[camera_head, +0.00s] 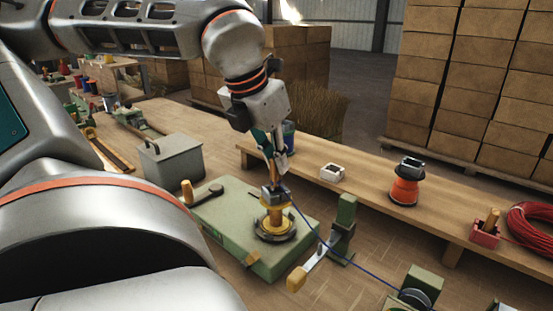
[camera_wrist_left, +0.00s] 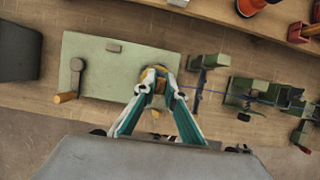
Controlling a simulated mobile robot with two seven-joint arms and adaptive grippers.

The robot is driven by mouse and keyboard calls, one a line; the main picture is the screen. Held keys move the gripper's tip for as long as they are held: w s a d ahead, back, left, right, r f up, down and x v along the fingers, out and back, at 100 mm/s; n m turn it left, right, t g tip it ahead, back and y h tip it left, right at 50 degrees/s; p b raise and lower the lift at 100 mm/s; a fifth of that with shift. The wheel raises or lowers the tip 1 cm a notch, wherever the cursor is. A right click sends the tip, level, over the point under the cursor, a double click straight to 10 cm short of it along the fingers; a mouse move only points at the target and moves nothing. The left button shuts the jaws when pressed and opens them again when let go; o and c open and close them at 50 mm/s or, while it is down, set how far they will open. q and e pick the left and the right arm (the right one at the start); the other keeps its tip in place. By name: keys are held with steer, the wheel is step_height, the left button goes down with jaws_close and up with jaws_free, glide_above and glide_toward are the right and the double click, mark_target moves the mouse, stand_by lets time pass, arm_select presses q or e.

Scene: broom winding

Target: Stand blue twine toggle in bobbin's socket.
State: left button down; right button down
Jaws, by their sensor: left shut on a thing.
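The yellow bobbin (camera_head: 275,222) stands upright on a dark round base on the green winding machine (camera_head: 225,222). My left gripper (camera_head: 274,184) points down right above the bobbin, shut on the toggle (camera_head: 272,193), which is small and mostly hidden by the fingertips. Blue twine (camera_head: 318,232) runs from there down to the right. In the left wrist view, the fingertips (camera_wrist_left: 160,90) meet over the bobbin (camera_wrist_left: 149,77), covering its socket; I cannot tell whether the toggle is in it. My right gripper is not in view.
A crank (camera_head: 204,193) stands on the machine's left. A green post (camera_head: 343,226) with a wooden-handled lever is right of it. A grey box (camera_head: 171,160) stands behind left. The bench (camera_head: 365,185) behind holds an orange spool (camera_head: 404,190), a white block (camera_head: 333,173) and a red tray (camera_head: 484,236).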

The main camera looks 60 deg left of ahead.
arm_select(q)
steer(key=shift+f, duration=0.15)
steer(key=shift+f, duration=0.35)
steer(key=shift+f+b, duration=0.65)
steer(key=shift+f, duration=0.5)
steer(key=c, duration=2)
jaws_free()
